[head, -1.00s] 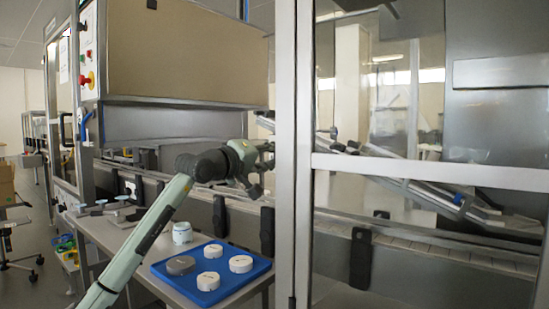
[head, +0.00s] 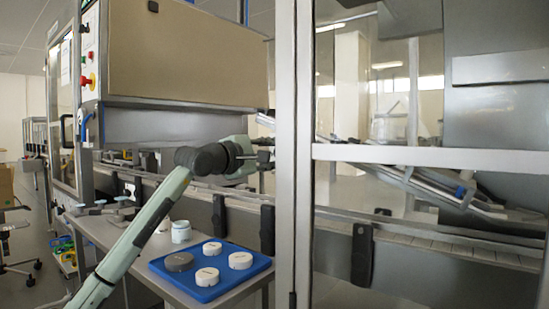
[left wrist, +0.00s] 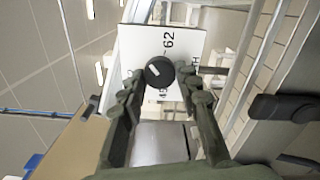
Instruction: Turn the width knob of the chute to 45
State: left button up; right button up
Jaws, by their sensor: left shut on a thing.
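The width knob (left wrist: 160,72) is a round black dial with a white mark, seen in the left wrist view. It sits on a white plate (left wrist: 190,50) printed with 62 above the knob and a partly hidden 45 below it. The white mark lies on the knob's left side in the picture, apart from both numbers. My left gripper (left wrist: 161,76) has its fingers on both sides of the knob and is shut on it. In the head view my left gripper (head: 264,150) is beside the metal door post, and the knob cannot be made out. My right gripper is not in view.
A metal door post (head: 292,180) and glazed frame stand just right of the gripper. A conveyor (head: 420,240) runs behind them. Below the arm, a blue tray (head: 222,287) with several round pieces and a white cup (head: 181,231) stand on a side table.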

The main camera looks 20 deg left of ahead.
pick_arm(q)
jog(key=n+p, duration=0.7)
jog(key=n, duration=2.3)
jog(key=shift+d+n+p, duration=0.15)
jog(key=shift+n+p, duration=0.2)
jog(key=shift+n, duration=0.05)
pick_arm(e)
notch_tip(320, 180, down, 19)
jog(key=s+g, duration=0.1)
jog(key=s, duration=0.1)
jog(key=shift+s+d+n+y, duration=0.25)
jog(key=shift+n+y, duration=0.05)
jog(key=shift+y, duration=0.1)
